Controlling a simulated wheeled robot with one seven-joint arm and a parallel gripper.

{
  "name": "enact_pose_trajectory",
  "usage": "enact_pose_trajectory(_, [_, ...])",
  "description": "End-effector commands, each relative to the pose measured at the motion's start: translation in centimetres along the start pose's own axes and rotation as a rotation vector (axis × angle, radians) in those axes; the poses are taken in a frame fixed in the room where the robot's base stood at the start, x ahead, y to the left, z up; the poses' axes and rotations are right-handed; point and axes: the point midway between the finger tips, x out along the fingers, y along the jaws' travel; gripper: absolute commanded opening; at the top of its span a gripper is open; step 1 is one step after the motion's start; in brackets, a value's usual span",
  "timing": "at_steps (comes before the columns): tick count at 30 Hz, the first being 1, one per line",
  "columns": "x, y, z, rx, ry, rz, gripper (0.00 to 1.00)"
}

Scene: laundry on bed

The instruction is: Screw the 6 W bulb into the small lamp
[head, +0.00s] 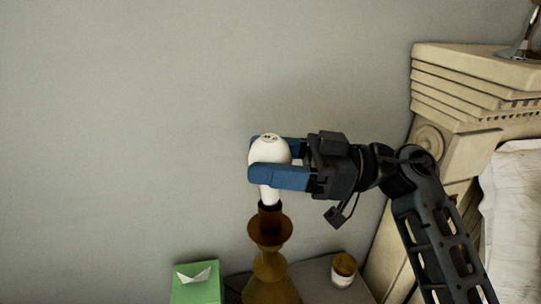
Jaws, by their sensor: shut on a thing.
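A white bulb (270,151) with small dark print on its top stands upright, base down, in the head view. My gripper (264,163) comes in from the right, and its two blue fingers are shut on the bulb's round part. The small lamp (269,266) is brown with a flared collar and a dark socket at its top. The bulb's narrow lower end is right at the socket (270,209). I cannot tell how deep it sits in there. The print is too small to read as a wattage.
A green box (196,284) with a white paper-boat picture stands left of the lamp. A small jar (343,268) stands to its right on the dark nightstand (318,283). A carved cream headboard (470,85) and white bedding (515,215) are at right. The grey wall behind is clear.

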Motion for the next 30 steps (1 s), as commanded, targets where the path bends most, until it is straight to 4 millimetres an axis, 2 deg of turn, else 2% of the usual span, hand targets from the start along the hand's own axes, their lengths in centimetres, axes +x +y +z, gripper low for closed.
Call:
enact_pose_trajectory(22, [-0.1,0.01,0.68,0.001,0.0,0.0,0.34])
enact_pose_trajectory(23, [-0.1,0.01,0.65,0.001,0.0,0.0,0.66])
enact_pose_trajectory(30, [-0.09,0.0,0.63,0.001,0.0,0.0,0.89])
